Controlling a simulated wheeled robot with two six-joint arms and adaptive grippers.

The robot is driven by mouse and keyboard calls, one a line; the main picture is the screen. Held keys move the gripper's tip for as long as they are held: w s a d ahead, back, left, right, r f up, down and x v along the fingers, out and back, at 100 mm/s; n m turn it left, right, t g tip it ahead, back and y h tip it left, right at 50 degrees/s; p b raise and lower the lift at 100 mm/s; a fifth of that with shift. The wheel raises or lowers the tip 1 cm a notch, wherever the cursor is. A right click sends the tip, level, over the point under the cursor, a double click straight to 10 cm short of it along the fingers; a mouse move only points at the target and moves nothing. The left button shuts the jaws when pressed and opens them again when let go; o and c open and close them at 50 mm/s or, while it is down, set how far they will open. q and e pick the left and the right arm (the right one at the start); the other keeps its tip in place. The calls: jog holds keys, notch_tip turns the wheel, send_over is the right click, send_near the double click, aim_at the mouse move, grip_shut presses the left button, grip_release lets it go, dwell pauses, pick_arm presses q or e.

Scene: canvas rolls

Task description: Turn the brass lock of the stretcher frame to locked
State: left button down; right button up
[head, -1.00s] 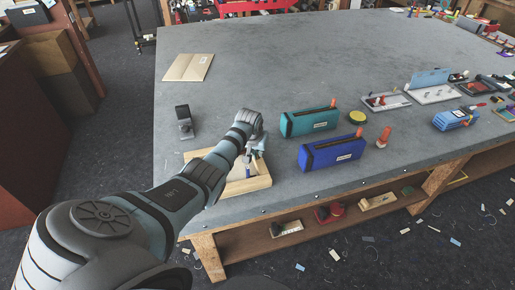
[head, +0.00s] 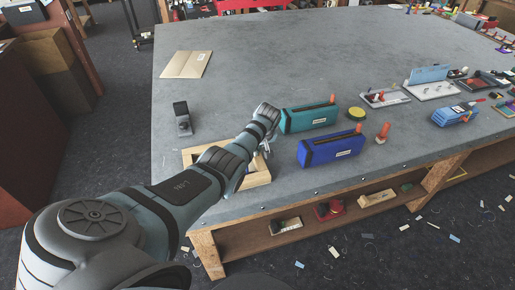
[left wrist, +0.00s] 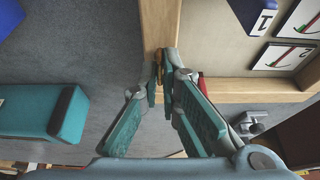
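The pale wooden stretcher frame (head: 258,181) lies near the table's front left edge, partly hidden under my left arm in the head view. In the left wrist view one bar of the frame (left wrist: 160,22) runs up from the fingertips and another runs right. The small brass lock (left wrist: 158,56) is at that bar, mostly covered by my fingers. My left gripper (left wrist: 161,84) has its fingertips drawn close together, with the brass between them. In the head view the left gripper (head: 266,145) is over the frame's right side. The lock's exact angle cannot be told. My right gripper is out of view.
A teal case (head: 309,118) and a blue case (head: 331,150) stand close right of the frame. A dark grey stand (head: 182,118) is at its left, and a cardboard folder (head: 186,64) lies behind. The table's back middle is clear. Picture cards (left wrist: 293,57) show inside the frame.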

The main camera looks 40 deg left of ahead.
pick_arm(q)
jog(key=shift+f, duration=0.1)
jog(key=c, duration=1.8)
grip_release()
jog(key=v, duration=1.2)
jog(key=shift+a, duration=0.1)
